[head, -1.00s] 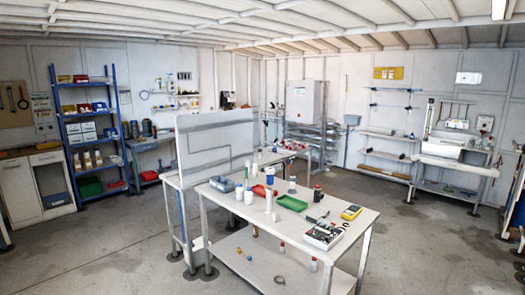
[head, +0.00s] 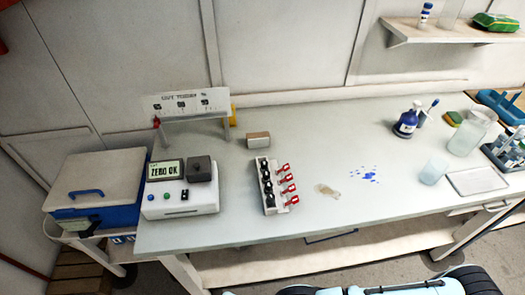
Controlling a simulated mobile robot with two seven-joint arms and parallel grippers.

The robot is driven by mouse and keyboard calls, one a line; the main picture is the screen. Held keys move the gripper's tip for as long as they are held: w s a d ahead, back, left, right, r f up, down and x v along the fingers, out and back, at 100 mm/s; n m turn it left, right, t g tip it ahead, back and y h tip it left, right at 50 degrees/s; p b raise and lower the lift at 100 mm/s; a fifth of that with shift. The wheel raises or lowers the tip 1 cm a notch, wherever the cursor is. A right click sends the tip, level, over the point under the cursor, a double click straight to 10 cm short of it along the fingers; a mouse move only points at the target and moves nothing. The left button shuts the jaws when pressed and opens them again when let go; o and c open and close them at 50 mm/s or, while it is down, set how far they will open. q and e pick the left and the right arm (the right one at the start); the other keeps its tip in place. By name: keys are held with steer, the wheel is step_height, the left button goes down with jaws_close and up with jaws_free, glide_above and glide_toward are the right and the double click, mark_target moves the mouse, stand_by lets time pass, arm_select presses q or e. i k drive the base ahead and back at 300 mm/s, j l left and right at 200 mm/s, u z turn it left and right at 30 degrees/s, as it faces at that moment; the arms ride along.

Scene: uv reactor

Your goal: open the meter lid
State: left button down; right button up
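The meter (head: 180,206) is a white box near the left end of the bench. Its display (head: 166,170) reads "ZERO OK", with green and blue buttons below it. A dark grey square lid (head: 201,168) sits on the top right of the meter and looks closed. Neither of my grippers shows in the head view. Only light blue and black parts, probably mine, show at the bottom edge.
The bench top (head: 330,215) is bare in front. Right of the meter stands a rack (head: 268,188) of dark vials with red clips. A brown-and-white block (head: 258,139) lies behind. A blue box (head: 95,190) with a pale top stands left. Stains mark the bench.

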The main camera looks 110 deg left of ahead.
mark_target(199, 168)
steer(key=u, duration=4.45)
